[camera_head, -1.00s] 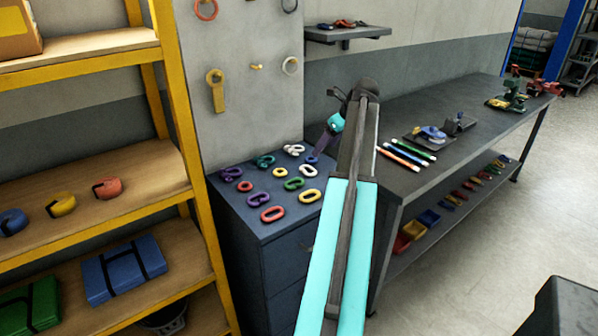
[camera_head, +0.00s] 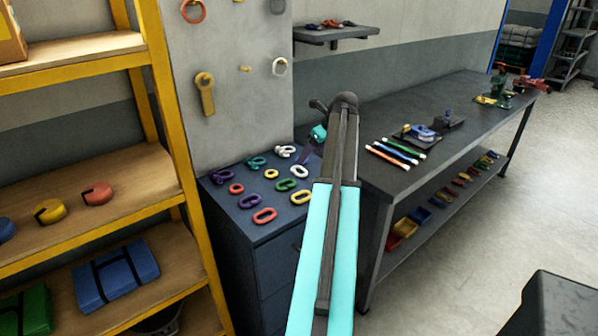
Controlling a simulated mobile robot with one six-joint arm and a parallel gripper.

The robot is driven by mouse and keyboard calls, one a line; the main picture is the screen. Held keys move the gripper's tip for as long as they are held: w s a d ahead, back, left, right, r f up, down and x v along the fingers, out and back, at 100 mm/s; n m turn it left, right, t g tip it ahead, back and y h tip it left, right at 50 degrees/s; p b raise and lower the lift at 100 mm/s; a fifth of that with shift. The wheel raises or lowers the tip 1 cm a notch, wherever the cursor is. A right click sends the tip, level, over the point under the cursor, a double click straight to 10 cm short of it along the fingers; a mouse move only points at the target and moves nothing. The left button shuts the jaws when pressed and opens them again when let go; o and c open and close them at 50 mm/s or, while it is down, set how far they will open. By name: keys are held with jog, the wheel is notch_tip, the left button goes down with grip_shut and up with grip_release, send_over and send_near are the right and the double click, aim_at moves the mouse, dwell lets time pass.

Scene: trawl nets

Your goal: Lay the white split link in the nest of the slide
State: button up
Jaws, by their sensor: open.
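Two white links lie on the dark cabinet top (camera_head: 238,226). The one at the back (camera_head: 286,151) looks like the split one, but it is too small to be sure. The other white link (camera_head: 299,171) lies nearer the front.
Several coloured links, such as the red one (camera_head: 264,215), lie around the white ones. Coloured sticks (camera_head: 395,153) lie on the bench (camera_head: 378,178).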

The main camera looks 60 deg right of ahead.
aim_at(307, 175)
jog(key=shift+x, duration=1.75)
jog(key=shift+w+f+p, duration=0.1)
jog(key=shift+f+p, duration=0.05)
jog(key=shift+p, duration=0.2)
jog(key=shift+p+x, duration=0.85)
jog(key=shift+x, duration=1.6)
jog(key=shift+c, duration=0.3)
